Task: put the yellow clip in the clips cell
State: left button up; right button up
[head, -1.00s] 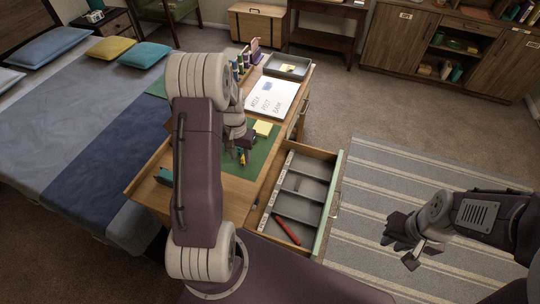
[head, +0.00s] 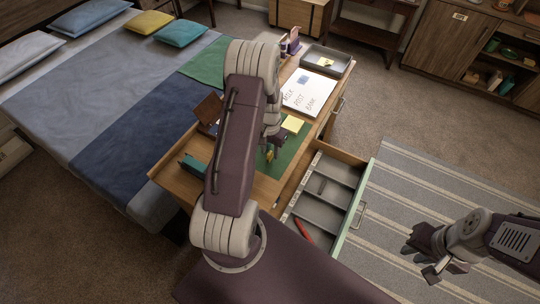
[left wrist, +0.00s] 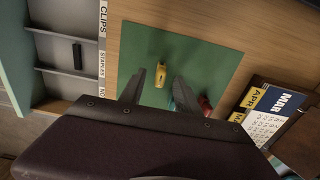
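The yellow clip (left wrist: 160,70) lies on the green blotter (left wrist: 205,60) in the left wrist view. It is small and partly hidden in the head view (head: 269,155). My left gripper (left wrist: 160,84) is open, its two fingers apart and empty, just short of the clip in the picture. In the head view the left arm hides most of that gripper. The open drawer (head: 361,192) has several cells. The CLIPS label (left wrist: 103,18) marks one cell (left wrist: 70,14), whose visible part looks empty. My right gripper (head: 432,262) is off to the right, away from the desk; its fingers look apart.
A dark block (left wrist: 77,56) lies in the cell beside the clips cell. A red pen (head: 303,230) lies in the near cell. A calendar (left wrist: 268,115) and a red object (left wrist: 205,105) are right of the gripper. A yellow notepad (head: 292,124) and whiteboard (head: 309,92) lie farther back.

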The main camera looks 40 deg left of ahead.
aim_at(270, 153)
pick_arm(q)
notch_tip(270, 153, down, 2)
jog(key=shift+s+f, duration=0.1)
jog(key=shift+f, duration=0.4)
jog(key=shift+r, duration=0.1)
grip_shut()
jog(key=shift+r, duration=0.4)
jog(key=r, duration=0.2)
jog(key=d+r, duration=0.1)
jog(key=r, duration=0.1)
jog(key=shift+w+d, duration=0.1)
jog(key=shift+w, duration=0.15)
jog(key=w+d+r, duration=0.1)
jog(key=d+r, duration=0.5)
jog(key=d, duration=0.4)
jog(key=shift+w+d, duration=0.15)
jog(key=shift+w, duration=0.25)
